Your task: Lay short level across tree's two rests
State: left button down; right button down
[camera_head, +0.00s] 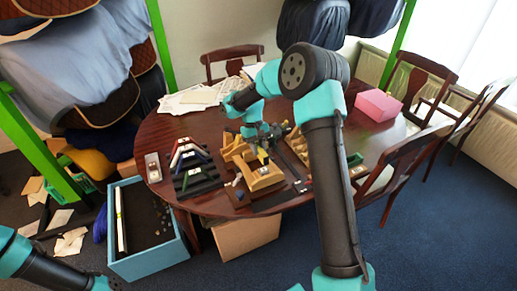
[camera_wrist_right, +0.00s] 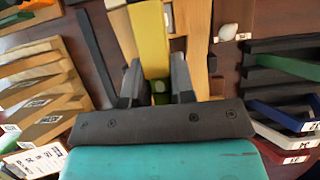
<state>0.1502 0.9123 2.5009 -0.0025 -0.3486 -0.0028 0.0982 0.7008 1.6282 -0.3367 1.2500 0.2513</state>
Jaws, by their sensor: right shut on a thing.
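The short level, a yellow bar (camera_wrist_right: 148,38) with a green vial near its lower end, is gripped between the dark fingers of my right gripper (camera_wrist_right: 156,85). In the head view the yellow level (camera_head: 262,156) shows as a small patch over the tree, with my right gripper (camera_head: 262,140) just above it. The tree, a light wooden frame (camera_head: 262,182), lies on the table; its wood (camera_wrist_right: 192,28) shows behind the level in the right wrist view. I cannot tell whether the level touches the rests, which are partly hidden.
A dark rack with coloured bars (camera_head: 188,158) stands left of the tree, and a rack of wooden pieces (camera_wrist_right: 40,85) is on its other side. A pink box (camera_head: 378,105) and papers (camera_head: 195,98) lie farther back. A blue bin (camera_head: 152,264) stands on the floor.

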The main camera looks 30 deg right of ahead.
jog(key=shift+s+f, duration=0.1)
jog(key=shift+f, duration=1.65)
dwell(2.1)
dwell(0.6)
jog(key=shift+c, duration=2.4)
grip_release()
jog(key=shift+r, duration=2.55)
jog(key=shift+r, duration=1.5)
